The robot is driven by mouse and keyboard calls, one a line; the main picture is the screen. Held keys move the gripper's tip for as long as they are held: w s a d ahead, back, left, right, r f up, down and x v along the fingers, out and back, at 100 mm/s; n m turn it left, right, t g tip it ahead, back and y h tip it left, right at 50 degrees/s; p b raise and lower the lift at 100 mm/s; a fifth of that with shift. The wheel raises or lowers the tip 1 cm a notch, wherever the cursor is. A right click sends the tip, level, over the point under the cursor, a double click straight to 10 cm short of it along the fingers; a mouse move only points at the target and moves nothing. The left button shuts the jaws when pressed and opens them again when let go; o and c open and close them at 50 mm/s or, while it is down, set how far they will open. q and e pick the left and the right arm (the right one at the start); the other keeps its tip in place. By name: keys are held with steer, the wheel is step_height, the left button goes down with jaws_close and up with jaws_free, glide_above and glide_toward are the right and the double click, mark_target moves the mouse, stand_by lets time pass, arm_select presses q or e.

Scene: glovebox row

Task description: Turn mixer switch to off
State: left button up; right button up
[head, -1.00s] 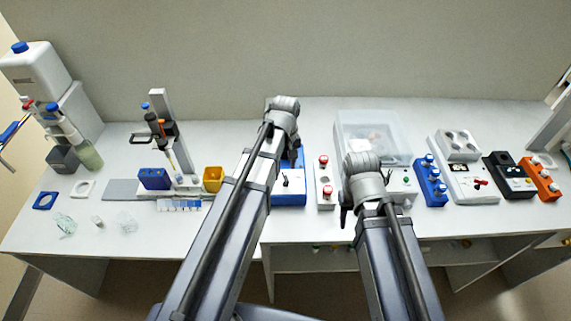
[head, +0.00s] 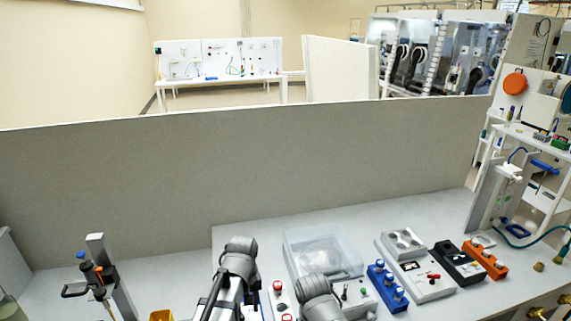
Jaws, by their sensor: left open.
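A white unit (head: 419,285) with round wells on top has a red switch lever (head: 433,276) on its front panel. A black unit (head: 458,263) with a round top stands to its right. No label is readable, so I cannot tell which is the mixer. A control box (head: 358,297) with a green button and a dark lever is partly behind my right wrist. My left gripper (head: 251,291) is open, low in the picture, left of these units and mostly hidden by its wrist. My right wrist shows at the bottom, but its fingers do not.
A clear lidded bin (head: 322,252) stands behind the control box. A blue block (head: 387,288) and an orange block (head: 485,260) with knobs flank the units. A pipette stand (head: 104,275) is at left. A grey partition (head: 230,175) closes the bench's back.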

arm_select(q)
steer(key=s+d+f+m+y+b, duration=0.1)
steer(key=s+d+f+m+b, duration=0.3)
steer(key=s, duration=0.7)
steer(key=d+f+m, duration=0.2)
steer(key=d+m, duration=0.1)
steer(key=m, duration=0.1)
steer(key=shift+s+d+b, duration=0.15)
steer(key=shift+b, duration=0.15)
arm_select(e)
step_height(320, 180, down, 6)
steer(key=shift+f, duration=0.15)
